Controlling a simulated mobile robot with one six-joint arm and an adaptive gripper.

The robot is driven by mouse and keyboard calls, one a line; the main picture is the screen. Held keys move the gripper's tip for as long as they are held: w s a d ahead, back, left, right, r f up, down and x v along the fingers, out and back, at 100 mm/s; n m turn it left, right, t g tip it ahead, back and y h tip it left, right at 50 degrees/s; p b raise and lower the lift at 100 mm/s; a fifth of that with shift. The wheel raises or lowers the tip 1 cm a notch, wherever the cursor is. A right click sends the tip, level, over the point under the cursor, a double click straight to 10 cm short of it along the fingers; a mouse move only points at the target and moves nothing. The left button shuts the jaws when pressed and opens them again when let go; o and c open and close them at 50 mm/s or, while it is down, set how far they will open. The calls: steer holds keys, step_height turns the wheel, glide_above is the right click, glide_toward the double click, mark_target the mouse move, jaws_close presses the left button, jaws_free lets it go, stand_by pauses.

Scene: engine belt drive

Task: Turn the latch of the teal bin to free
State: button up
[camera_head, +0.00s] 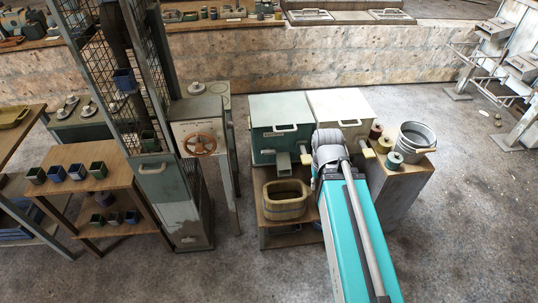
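The teal bin (262,146) stands on the low wooden stand, left of the white bin.
A wooden tub (285,199) sits below the teal bin's front. The white bin (341,107), spools (394,159) and a metal bucket (415,142) stand to the right. A cabinet with a handwheel (200,144) stands left. The floor in front is clear.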

steer(key=shift+o, duration=1)
steer(key=shift+w+f+b, duration=0.2)
steer(key=shift+f+b, duration=0.15)
steer(key=shift+f, duration=0.15)
steer(key=shift+o, duration=0.2)
steer(key=w+f+n+t+h+b, duration=0.1)
steer(key=w+f+t+h+b, duration=0.2)
steer(key=w+f+b, duration=0.3)
steer(key=f+h+b, duration=0.1)
steer(key=f+b, duration=0.1)
steer(key=b, duration=0.1)
steer(key=shift+d+n+b, duration=0.35)
steer(key=shift+n, duration=0.05)
steer(key=n+t+b, duration=1.3)
steer(key=t+b, duration=0.1)
steer(key=b, duration=1.5)
glide_toward(268, 152)
steer(key=s+a+f, duration=0.1)
steer(key=s, duration=0.2)
steer(key=shift+s+a+f+h, duration=0.1)
steer(key=shift+a+f+h, duration=0.1)
steer(key=shift+h, duration=0.2)
steer(key=x, duration=1.4)
steer(key=shift+r, duration=0.2)
steer(key=shift+s, duration=0.1)
steer(key=shift+c, duration=0.3)
